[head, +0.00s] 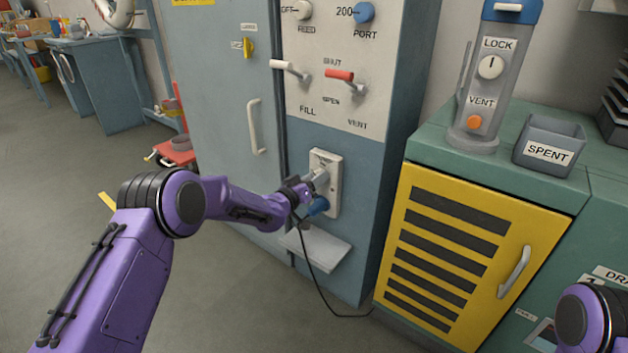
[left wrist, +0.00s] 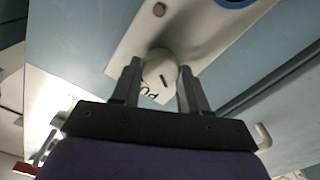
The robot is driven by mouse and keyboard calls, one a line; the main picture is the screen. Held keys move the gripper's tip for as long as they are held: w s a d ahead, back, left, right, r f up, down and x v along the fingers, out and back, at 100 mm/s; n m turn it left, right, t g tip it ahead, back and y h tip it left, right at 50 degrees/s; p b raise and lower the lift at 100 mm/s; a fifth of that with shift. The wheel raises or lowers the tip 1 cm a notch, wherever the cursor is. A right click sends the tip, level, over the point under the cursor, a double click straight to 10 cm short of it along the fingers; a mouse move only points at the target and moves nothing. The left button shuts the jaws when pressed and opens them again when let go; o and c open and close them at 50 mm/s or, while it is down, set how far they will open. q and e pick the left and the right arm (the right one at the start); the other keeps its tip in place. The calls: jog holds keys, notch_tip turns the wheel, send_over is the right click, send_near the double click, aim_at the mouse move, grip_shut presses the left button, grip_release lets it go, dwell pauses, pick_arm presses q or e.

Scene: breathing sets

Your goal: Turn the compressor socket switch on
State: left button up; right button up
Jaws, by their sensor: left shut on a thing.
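The socket plate (head: 334,182) is a pale upright plate on the blue-grey lower front of the tall cabinet. In the left wrist view the plate (left wrist: 190,28) shows a round white switch knob (left wrist: 160,70) with a dark mark. My left gripper (head: 310,184) is at the plate, its fingers (left wrist: 158,85) shut on the knob from both sides. Part of a dark label shows beside the knob. A blue plug (head: 318,206) with a black cable sits at the plate below the gripper. My right gripper is outside the view.
A small pale shelf (head: 316,246) juts out under the socket. Levers and knobs are on the panel (head: 330,90) above. A yellow louvred door (head: 465,255), a grey vent canister (head: 487,85) and a SPENT bin (head: 549,146) are at right. The floor at left is open.

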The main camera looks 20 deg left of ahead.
pick_arm(q)
jog(key=m, duration=0.5)
jog(key=shift+m+b, duration=0.3)
jog(key=shift+b, duration=0.1)
jog(key=m+b, duration=0.1)
jog(key=m, duration=0.3)
jog(key=shift+f, duration=0.1)
jog(key=shift+m+b, duration=0.35)
jog(key=shift+m, duration=0.85)
jog(key=o, duration=1.1)
jog(key=shift+c, duration=0.2)
jog(key=p+v, duration=0.1)
jog(key=v, duration=0.9)
jog(key=shift+s+p, duration=0.3)
jog(key=shift+p, duration=0.05)
jog(key=shift+a, duration=0.1)
